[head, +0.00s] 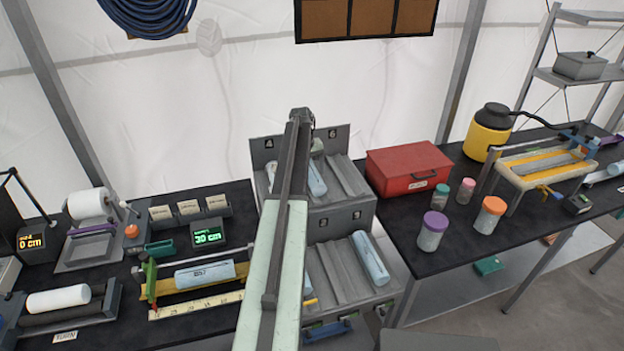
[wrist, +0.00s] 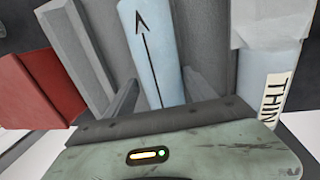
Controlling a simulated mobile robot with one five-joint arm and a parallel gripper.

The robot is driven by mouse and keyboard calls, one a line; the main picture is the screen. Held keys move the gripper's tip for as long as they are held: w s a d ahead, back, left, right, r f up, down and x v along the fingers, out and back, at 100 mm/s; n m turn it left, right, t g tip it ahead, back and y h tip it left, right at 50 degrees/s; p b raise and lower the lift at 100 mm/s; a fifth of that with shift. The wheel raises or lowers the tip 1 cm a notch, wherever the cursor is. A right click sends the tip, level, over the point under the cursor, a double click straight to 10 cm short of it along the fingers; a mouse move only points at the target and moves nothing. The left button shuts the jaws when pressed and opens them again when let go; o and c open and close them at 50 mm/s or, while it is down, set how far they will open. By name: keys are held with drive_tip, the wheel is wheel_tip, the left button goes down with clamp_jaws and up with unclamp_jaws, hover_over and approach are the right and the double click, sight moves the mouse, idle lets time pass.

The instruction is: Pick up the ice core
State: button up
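A pale blue ice core with a black arrow (wrist: 152,45) lies lengthwise in a grey channel in the wrist view. My gripper (wrist: 160,82) is open, with one finger on each side of this core's near end. I cannot tell whether either finger touches it. It appears to be the core in the upper rack (head: 316,178) in the head view, partly behind my arm. Another core (head: 370,258) lies in the lower rack, and one marked 1557 (head: 204,275) lies on the left bench. My gripper's fingers are hidden in the head view.
A core labelled THIN (wrist: 277,95) lies in the neighbouring channel, beyond a grey divider (wrist: 208,45). A red case (head: 409,170) stands beside the rack. Capped jars (head: 432,231) and a yellow flask (head: 487,132) stand on the right bench.

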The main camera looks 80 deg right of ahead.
sight(312, 169)
clamp_jaws()
drive_tip(key=shift+s+a+r+p, duration=0.15)
drive_tip(key=shift+r+p, duration=0.45)
wheel_tip(312, 169, up, 6)
drive_tip(key=p, duration=0.6)
drive_tip(key=s+a, duration=0.4)
drive_tip(key=a, duration=0.5)
drive_tip(key=s+a, duration=0.4)
drive_tip(key=a, duration=0.4)
drive_tip(key=shift+a, duration=0.4)
drive_tip(key=shift+f, duration=0.1)
